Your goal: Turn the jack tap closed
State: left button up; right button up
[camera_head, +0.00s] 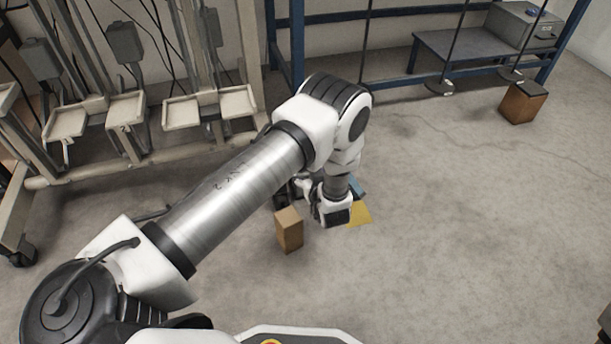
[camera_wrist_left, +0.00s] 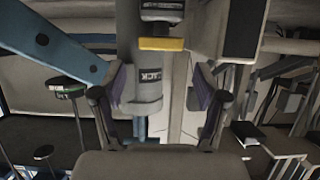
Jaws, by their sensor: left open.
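A yellow bar (camera_wrist_left: 161,44) lies across the top of the view. My left gripper (camera_wrist_left: 161,88) is open, with one finger on each side of the cylinder's line; I cannot tell whether either touches it. In the head view my left gripper (camera_head: 284,195) is low down and partly hidden behind my wrist, and the jack is mostly hidden. My right gripper is not in view.
A brown block (camera_head: 289,230) stands close to my left gripper. A yellow patch (camera_head: 359,214) shows beside my wrist. Beige frames (camera_head: 210,105) stand along the back left. A grey bench (camera_head: 465,55) and a brown box (camera_head: 523,103) are at back right.

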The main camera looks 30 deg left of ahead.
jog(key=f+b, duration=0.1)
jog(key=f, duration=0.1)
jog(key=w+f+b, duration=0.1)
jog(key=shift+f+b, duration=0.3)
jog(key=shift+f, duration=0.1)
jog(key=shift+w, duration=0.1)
pick_arm(q)
jog(key=x, duration=0.5)
jog(key=shift+w+a+f, duration=0.1)
jog(key=shift+a+f, duration=0.05)
jog(key=c, duration=0.9)
jog(key=shift+o, duration=0.2)
jog(key=shift+a+r+m+t+h+p, duration=0.1)
jog(key=shift+r+m+t+h+p, duration=0.3)
jog(key=shift+p, duration=0.65)
jog(key=shift+f+m, duration=0.2)
jog(key=shift+m, duration=0.1)
jog(key=shift+f+t, duration=0.2)
jog(key=shift+t, duration=0.1)
jog(key=o, duration=0.9)
jog(key=shift+c, duration=0.2)
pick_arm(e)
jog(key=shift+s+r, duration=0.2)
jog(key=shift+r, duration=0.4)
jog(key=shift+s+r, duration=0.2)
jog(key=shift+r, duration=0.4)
